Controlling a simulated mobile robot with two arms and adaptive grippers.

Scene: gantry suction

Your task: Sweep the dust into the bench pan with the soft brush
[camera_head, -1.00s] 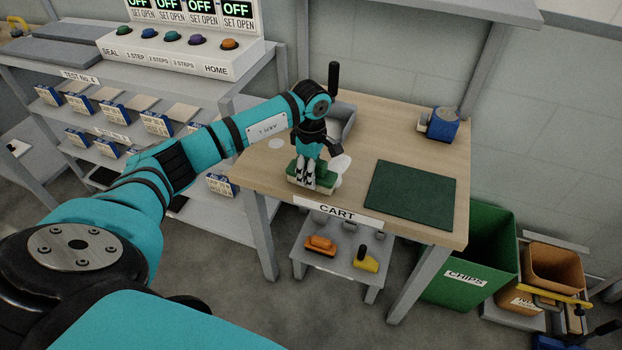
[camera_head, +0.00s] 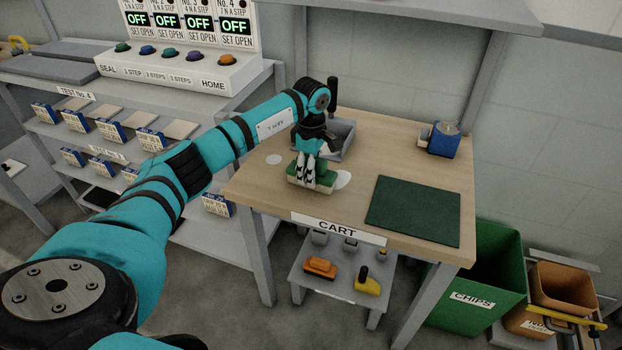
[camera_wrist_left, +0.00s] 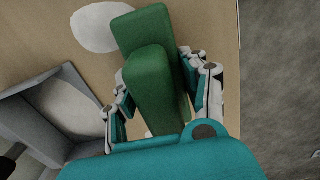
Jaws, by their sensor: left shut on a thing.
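The soft brush (camera_head: 320,180) has a green body and a pale underside. My left gripper (camera_head: 308,170) is shut on it, low over the wooden bench. In the left wrist view the green brush (camera_wrist_left: 145,32) sits between the two fingers. A pale dust patch (camera_head: 344,180) lies just right of the brush, partly hidden by it; it also shows in the left wrist view (camera_wrist_left: 98,28). A second pale patch (camera_head: 274,159) lies to the left. The grey bench pan (camera_head: 346,145) stands behind the gripper, partly hidden. In the left wrist view the pan (camera_wrist_left: 28,92) has a pale area inside. My right gripper is out of view.
A dark green mat (camera_head: 413,210) lies on the bench's right part. A blue device (camera_head: 444,140) stands at the back right. A low cart (camera_head: 334,287) with orange and yellow tools is under the bench. A green chips bin (camera_head: 478,290) stands to the right.

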